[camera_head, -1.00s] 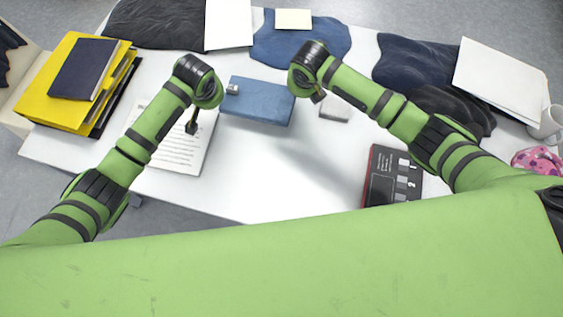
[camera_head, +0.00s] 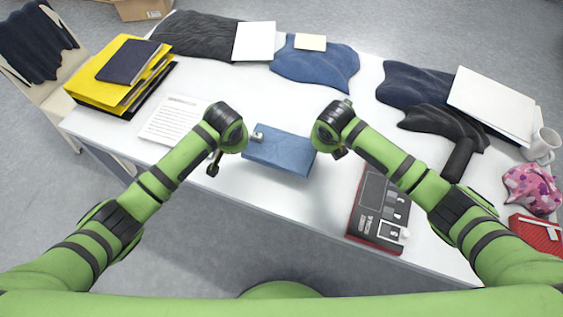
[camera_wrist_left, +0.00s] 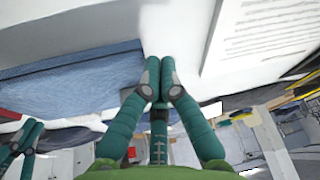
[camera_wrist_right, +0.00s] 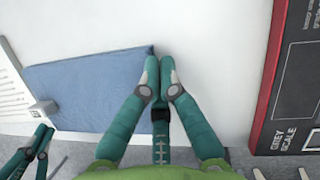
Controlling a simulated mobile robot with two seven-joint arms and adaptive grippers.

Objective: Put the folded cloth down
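The blue folded cloth (camera_head: 280,153) is a flat rectangle lying on the white table between my two grippers. My left gripper (camera_head: 213,168) is at its left side, and my right gripper (camera_head: 339,154) is at its right side. In the left wrist view the fingers (camera_wrist_left: 160,80) are together with nothing between them, beside the cloth (camera_wrist_left: 75,83). In the right wrist view the fingers (camera_wrist_right: 160,80) are also together and empty, beside the cloth's edge (camera_wrist_right: 90,90). Whether either gripper touches the cloth cannot be told.
A small grey block (camera_head: 258,137) is at the cloth's left edge. A printed sheet (camera_head: 174,121) lies left; a black and red grey-scale box (camera_head: 378,212) lies right. Dark and blue garments lie along the back. Yellow folders (camera_head: 112,72) are far left, a mug (camera_head: 541,146) far right.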

